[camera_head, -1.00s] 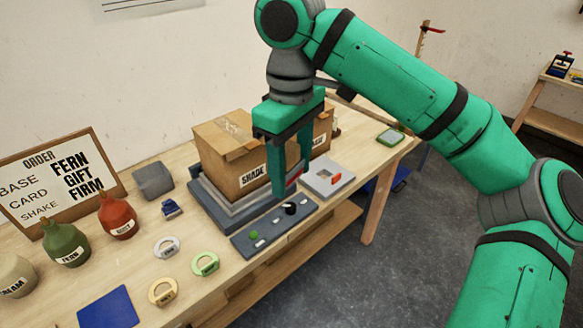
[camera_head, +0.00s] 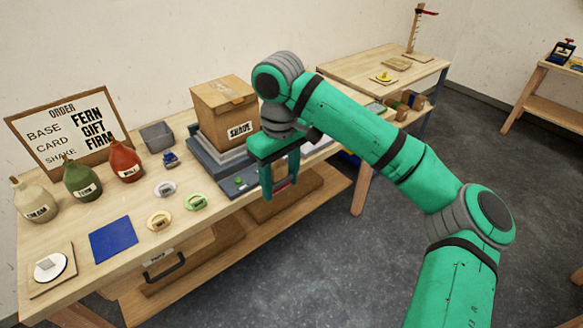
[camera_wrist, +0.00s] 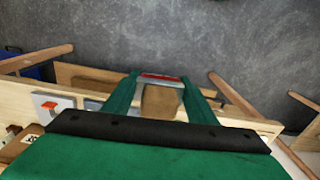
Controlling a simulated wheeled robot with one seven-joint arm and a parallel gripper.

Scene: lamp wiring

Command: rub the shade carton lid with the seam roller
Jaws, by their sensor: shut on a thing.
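The shade carton (camera_head: 222,125) is a brown box labelled SHADE in the head view, standing on a grey stepped base. Its lid (camera_head: 222,91) is on top and looks closed. My gripper (camera_head: 280,190) hangs with its fingers down, to the right of the carton and in front of the table's front edge, apart from the lid. In the wrist view my gripper (camera_wrist: 161,82) is shut on a grey piece with a red strip, which looks like the seam roller (camera_wrist: 161,77). In the head view the fingers and arm mostly hide it.
A grey control panel (camera_head: 238,186) lies before the base. A second table (camera_head: 345,70) stands behind my arm. Open floor (camera_head: 330,255) lies in front.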

